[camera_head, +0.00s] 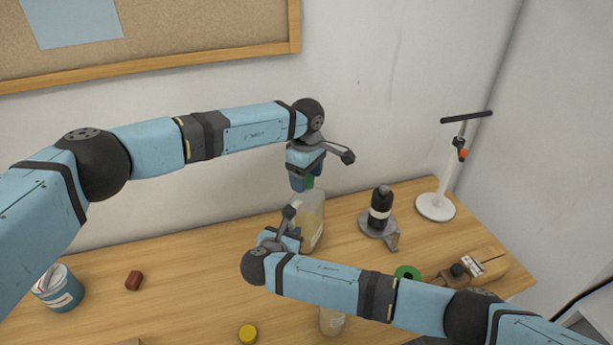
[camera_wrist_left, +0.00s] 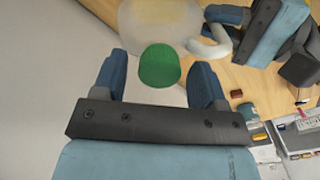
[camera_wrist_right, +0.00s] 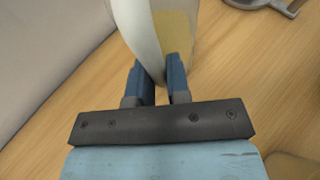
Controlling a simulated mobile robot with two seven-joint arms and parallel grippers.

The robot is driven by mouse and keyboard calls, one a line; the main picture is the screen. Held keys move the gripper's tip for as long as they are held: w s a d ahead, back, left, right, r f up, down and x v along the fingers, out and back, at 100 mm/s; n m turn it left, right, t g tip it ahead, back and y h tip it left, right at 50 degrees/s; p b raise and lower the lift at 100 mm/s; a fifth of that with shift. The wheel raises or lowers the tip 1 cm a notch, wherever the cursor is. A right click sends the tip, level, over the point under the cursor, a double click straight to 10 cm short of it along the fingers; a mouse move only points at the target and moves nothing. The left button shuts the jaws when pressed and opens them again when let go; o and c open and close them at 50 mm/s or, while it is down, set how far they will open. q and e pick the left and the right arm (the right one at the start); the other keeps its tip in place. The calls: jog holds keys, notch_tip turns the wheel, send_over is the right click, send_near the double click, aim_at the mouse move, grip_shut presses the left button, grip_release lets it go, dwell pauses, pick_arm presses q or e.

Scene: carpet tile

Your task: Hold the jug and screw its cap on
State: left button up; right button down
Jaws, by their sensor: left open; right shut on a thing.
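The jug (camera_head: 312,222) is pale and translucent with yellowish contents, standing upright on the wooden table. Its green cap (camera_wrist_left: 160,66) is at the top of the jug and lies between the spread fingers of my left gripper (camera_wrist_left: 158,84). Whether the cap is seated on the neck I cannot tell. My right gripper (camera_wrist_right: 160,85) is shut on the jug at its handle side; the handle (camera_wrist_left: 212,42) shows in the left wrist view.
A green ring (camera_head: 408,272), yellow lid (camera_head: 248,334), red block (camera_head: 133,280) and blue tub (camera_head: 58,289) lie around. Table left of the jug is mostly clear.

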pick_arm(q)
notch_tip(320, 180, up, 4)
jog(key=shift+r, duration=0.15)
jog(key=shift+c, duration=0.2)
jog(key=n, duration=0.3)
jog(key=r+n, duration=0.1)
jog(key=n, duration=0.1)
jog(key=shift+s+d, duration=0.1)
jog(key=shift+d, duration=0.15)
jog(key=n, duration=0.4)
jog(key=shift+r, duration=0.3)
jog(key=n, duration=0.3)
jog(key=r+n, duration=0.1)
jog(key=n, duration=0.5)
jog(key=r+n, duration=0.1)
jog(key=shift+a, duration=0.25)
jog(key=shift+f, duration=0.15)
jog(key=shift+f, duration=3.95)
